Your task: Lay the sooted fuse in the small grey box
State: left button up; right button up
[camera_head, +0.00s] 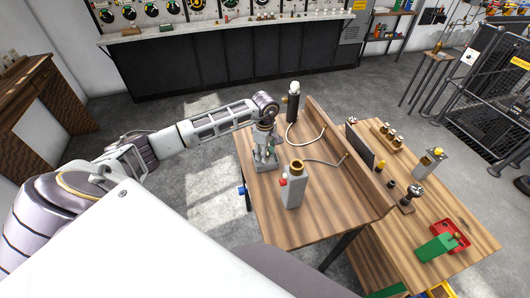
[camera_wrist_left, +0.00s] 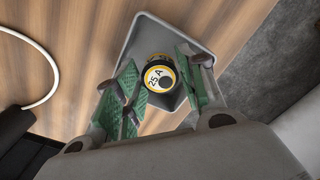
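The small grey box (camera_head: 267,167) is on the near left part of the wooden bench, under my left gripper (camera_head: 264,150). In the left wrist view, the grey box (camera_wrist_left: 143,33) shows its rim and floor. A round fuse (camera_wrist_left: 158,76) with a yellow ring, a white face marked 25 A and a dark patch is seen end-on against the box floor. My left gripper (camera_wrist_left: 163,85) points down over the box with its green-padded fingers apart, on either side of the fuse. Its depth below the fingertips is hard to tell. My right gripper is not in view.
A grey post with a brass ring and red knob (camera_head: 294,188) stands just right of the box. A dark cylinder (camera_head: 292,103) with a cable stands behind. A raised wooden board (camera_head: 345,150) divides off a second bench holding a red tray (camera_head: 448,232) and green block (camera_head: 436,247).

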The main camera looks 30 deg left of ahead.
pick_arm(q)
jog(key=shift+r, duration=0.15)
jog(key=shift+r, duration=0.2)
jog(key=shift+w+r, duration=0.1)
jog(key=shift+r, duration=0.25)
notch_tip(320, 180, up, 11)
jog(key=b, duration=0.2)
dwell(0.4)
dwell(0.7)
